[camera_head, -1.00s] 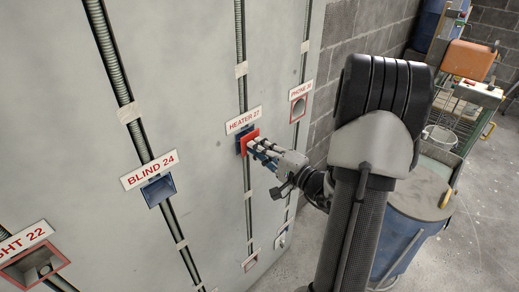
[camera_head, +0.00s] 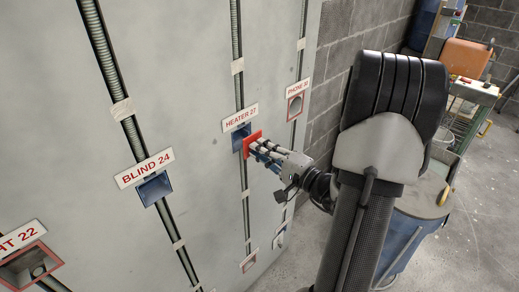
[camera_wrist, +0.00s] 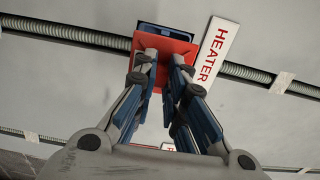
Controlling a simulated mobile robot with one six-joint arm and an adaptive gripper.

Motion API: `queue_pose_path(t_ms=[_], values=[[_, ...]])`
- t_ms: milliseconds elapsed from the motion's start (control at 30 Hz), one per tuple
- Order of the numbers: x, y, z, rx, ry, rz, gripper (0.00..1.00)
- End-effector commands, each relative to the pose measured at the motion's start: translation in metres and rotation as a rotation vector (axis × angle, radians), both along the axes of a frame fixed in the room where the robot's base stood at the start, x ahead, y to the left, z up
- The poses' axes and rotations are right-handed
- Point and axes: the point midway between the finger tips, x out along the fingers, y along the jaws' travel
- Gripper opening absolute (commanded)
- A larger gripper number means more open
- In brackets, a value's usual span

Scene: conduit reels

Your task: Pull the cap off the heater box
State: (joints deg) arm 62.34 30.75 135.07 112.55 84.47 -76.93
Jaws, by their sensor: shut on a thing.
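The heater box (camera_head: 239,136) is a dark blue box in the grey wall under the sign HEATER 27 (camera_head: 240,117). Its red cap (camera_head: 251,138) stands in front of it, with a good part of the blue box uncovered on the left in the head view. My gripper (camera_head: 259,146) is shut on the red cap. In the wrist view the two fingers (camera_wrist: 164,62) hold the cap (camera_wrist: 165,46) from both sides, and the blue rim of the box (camera_wrist: 165,28) shows past its edge. The grip on the cap is partly hidden by the fingers.
Ribbed conduit (camera_head: 239,80) runs above and below the box. Blue box BLIND 24 (camera_head: 155,188) is to the left, and box PHONE (camera_head: 296,105) to the right. A blue drum (camera_head: 400,232) and a cart (camera_head: 472,92) stand at the right.

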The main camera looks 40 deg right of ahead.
Motion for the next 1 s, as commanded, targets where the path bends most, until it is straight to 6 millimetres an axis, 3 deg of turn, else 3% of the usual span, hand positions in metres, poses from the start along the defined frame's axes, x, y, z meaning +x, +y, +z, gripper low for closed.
queue_pose_path(t_ms=[633,1000], values=[[-0.026,-0.002,0.000,0.000,-0.001,-0.001,0.00],[-0.029,-0.002,0.000,0.000,0.000,0.000,0.00]])
